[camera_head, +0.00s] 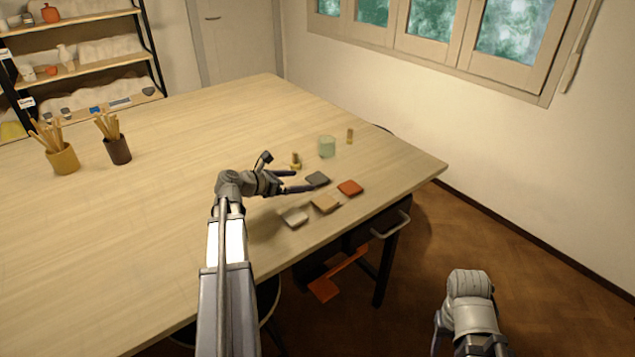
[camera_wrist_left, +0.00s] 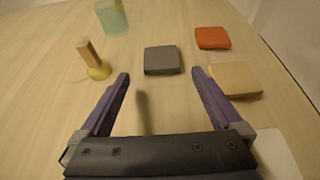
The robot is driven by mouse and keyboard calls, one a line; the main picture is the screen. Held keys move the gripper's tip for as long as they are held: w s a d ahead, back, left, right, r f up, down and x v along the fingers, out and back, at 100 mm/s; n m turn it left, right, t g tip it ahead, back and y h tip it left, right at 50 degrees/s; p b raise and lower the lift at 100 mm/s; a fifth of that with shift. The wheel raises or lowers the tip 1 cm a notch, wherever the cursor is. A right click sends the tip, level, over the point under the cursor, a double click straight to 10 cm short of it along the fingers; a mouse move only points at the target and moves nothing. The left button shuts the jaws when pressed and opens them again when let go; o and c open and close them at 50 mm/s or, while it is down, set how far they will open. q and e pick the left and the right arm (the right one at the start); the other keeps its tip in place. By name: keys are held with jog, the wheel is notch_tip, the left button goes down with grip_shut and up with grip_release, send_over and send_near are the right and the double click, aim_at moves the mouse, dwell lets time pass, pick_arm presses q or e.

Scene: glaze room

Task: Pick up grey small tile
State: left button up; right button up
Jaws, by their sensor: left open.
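The grey small tile (camera_head: 317,179) lies flat on the wooden table, and it also shows in the left wrist view (camera_wrist_left: 161,60). My left gripper (camera_head: 302,181) is open and empty, with its fingers (camera_wrist_left: 160,82) pointing at the tile. In the wrist view the tile sits just beyond the fingertips, roughly centred between them. The gripper does not hold it. My right arm (camera_head: 468,310) hangs at the lower right of the head view, clear of the table; its fingers are not clearly shown.
An orange-red tile (camera_head: 350,187), a tan tile (camera_head: 325,203) and a whitish tile (camera_head: 294,216) lie near the grey one. A small yellow-based stamp (camera_wrist_left: 97,68) and a green glass (camera_head: 327,146) stand close by. Two pots of sticks (camera_head: 62,160) stand left. The table's middle is clear.

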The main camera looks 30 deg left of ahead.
aim_at(315, 179)
pick_arm(q)
jog(key=b+x, duration=0.1)
jog(key=x, duration=0.3)
jog(key=shift+w+d+b, duration=0.15)
jog(key=shift+d+b, duration=0.05)
jog(key=shift+b, duration=0.1)
jog(key=shift+w+d, duration=0.15)
jog(key=shift+w, duration=0.2)
jog(key=shift+c, duration=0.4)
jog(key=c, duration=1.3)
notch_tip(315, 179, up, 10)
jog(key=p, duration=1)
